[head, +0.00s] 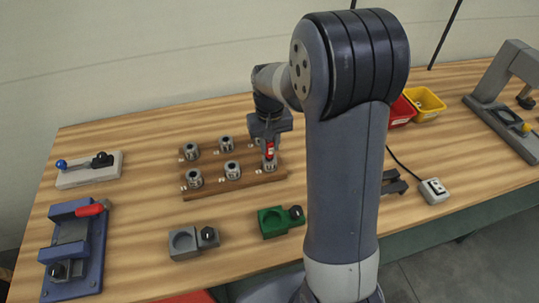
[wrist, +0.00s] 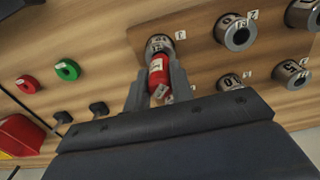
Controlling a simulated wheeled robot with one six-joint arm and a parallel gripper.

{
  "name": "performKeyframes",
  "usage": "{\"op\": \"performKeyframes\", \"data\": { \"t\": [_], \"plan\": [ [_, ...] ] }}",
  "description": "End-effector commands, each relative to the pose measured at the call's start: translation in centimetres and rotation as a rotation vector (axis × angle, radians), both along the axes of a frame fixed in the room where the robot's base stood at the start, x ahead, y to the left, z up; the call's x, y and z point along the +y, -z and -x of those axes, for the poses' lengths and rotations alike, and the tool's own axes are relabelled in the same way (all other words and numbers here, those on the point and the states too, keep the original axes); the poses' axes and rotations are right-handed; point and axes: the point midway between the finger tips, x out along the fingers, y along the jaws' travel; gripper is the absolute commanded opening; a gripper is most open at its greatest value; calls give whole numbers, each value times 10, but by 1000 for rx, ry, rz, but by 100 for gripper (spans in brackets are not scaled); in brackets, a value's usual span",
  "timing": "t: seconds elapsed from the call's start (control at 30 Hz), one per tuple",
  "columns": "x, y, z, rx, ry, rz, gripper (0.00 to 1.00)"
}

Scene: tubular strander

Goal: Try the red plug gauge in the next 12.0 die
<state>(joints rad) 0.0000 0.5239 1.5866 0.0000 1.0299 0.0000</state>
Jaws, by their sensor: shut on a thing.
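My gripper (head: 269,133) is over the right part of the wooden die board (head: 228,184). It is shut on the red plug gauge (head: 269,150), which also shows between the two fingers in the wrist view (wrist: 158,77). The gauge's far end is at a round steel die (head: 269,165), the front right one on the board; this die also shows in the wrist view (wrist: 159,43). I cannot tell how far the gauge is in the bore. Several other steel dies (head: 232,170) stand on the board with small number tags. The tag at the gauged die is too small to read surely.
A grey holder (head: 187,244) and a green holder (head: 272,222) stand in front of the board. A blue vise-like fixture (head: 75,238) is at left. Red (head: 401,112) and yellow (head: 426,103) bins are at right, with a switch box (head: 434,192) nearer. My arm hides part of the bench.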

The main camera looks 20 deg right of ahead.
Motion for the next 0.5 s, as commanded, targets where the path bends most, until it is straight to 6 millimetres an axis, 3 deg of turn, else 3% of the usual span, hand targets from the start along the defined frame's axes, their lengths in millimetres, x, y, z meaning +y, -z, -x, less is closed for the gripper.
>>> {"op": "performKeyframes", "data": {
  "t": [0.5],
  "plan": [
    [0, -29, 0, 0, 0, 0, 0]
  ]
}}
